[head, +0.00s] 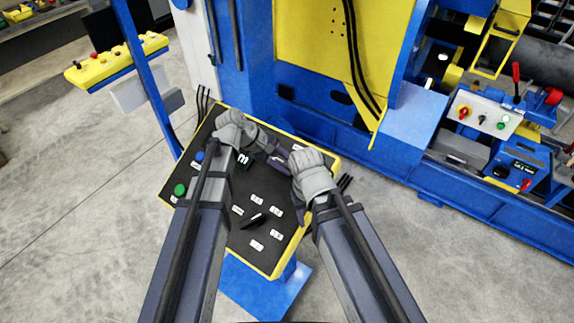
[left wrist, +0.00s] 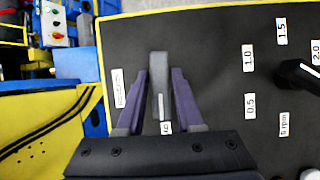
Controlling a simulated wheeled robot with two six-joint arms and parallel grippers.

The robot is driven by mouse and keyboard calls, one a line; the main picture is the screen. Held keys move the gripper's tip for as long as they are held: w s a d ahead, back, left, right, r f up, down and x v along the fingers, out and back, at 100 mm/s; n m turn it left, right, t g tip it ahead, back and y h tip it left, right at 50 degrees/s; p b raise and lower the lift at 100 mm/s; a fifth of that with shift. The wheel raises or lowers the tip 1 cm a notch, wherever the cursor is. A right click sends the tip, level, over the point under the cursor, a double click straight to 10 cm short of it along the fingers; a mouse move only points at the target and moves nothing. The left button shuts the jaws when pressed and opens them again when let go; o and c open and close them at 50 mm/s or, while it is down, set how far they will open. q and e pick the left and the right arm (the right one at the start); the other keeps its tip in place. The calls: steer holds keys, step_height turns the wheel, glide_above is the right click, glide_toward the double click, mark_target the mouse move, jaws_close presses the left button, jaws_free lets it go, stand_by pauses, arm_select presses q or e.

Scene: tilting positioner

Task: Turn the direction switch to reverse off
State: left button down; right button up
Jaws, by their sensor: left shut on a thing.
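The direction switch, a grey lever with a white mark (left wrist: 158,72), stands on the black control panel (left wrist: 215,60). In the left wrist view my left gripper (left wrist: 163,85) has its two purple fingers on either side of the lever, shut on it. A small label (left wrist: 118,88) lies left of the lever and another (left wrist: 166,128) below it; their wording is too small to read surely.
A black rotary knob (head: 254,221) with several number labels sits on the panel's near part. A green button (head: 180,190) and a blue button (head: 198,156) are at its left. The blue and yellow machine (head: 330,45) stands close behind.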

arm_select(q)
steer(key=shift+w+a, duration=0.1)
steer(key=shift+w, duration=0.05)
stand_by(0.4)
steer(key=c, duration=0.7)
jaws_free()
steer(key=shift+a+f, duration=0.1)
steer(key=shift+a+r+p, duration=0.15)
steer(key=shift+r+p, duration=0.3)
steer(key=shift+r, duration=0.05)
steer(key=p+v, duration=0.5)
steer(key=v, duration=0.1)
steer(key=shift+a+r, duration=0.2)
steer(key=shift+a, duration=0.15)
